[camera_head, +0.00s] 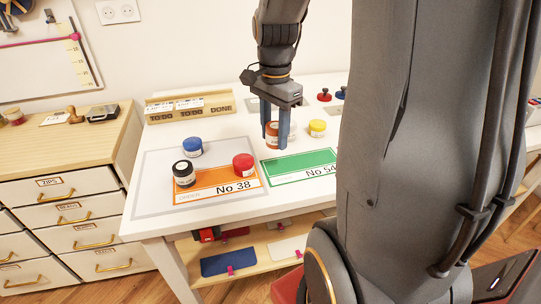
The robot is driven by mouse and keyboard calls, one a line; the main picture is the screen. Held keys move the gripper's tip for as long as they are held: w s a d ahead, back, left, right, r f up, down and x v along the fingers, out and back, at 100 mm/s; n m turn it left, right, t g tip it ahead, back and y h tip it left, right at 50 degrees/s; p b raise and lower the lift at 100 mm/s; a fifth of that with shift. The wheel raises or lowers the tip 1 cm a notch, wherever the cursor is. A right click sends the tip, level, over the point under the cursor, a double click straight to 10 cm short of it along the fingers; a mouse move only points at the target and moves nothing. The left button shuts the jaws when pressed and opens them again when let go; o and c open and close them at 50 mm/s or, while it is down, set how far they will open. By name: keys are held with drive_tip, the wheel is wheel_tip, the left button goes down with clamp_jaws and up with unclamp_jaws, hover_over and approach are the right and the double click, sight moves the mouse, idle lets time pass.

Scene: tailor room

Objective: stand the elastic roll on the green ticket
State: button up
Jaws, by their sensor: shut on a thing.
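The green ticket (300,166), marked No 54, lies flat on the white table; my arm hides its right end. My gripper (276,143) points down just behind the ticket's left part in the picture. It is shut on an orange-brown roll (271,130) with a pale label, held upright between the two blue fingers. Whether this roll touches the table is hard to tell. A white roll (292,128) shows partly behind the right finger. I cannot read the labels, so which roll is the elastic one is not certain. No roll stands on the visible part of the green ticket.
An orange ticket (208,193), marked No 38, bears a black roll (183,174) and a red roll (243,163). A blue roll (192,147) stands behind it. A yellow roll (317,128) stands right of my gripper. A wooden card rack (190,106) is at the back.

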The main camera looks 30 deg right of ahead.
sight(275, 167)
drive_tip(key=shift+s+f+p, duration=0.1)
drive_tip(key=shift+f+p, duration=0.3)
drive_tip(key=shift+f, duration=3.35)
drive_tip(key=shift+f, duration=0.15)
drive_tip(key=o, duration=1)
drive_tip(key=shift+o, duration=0.2)
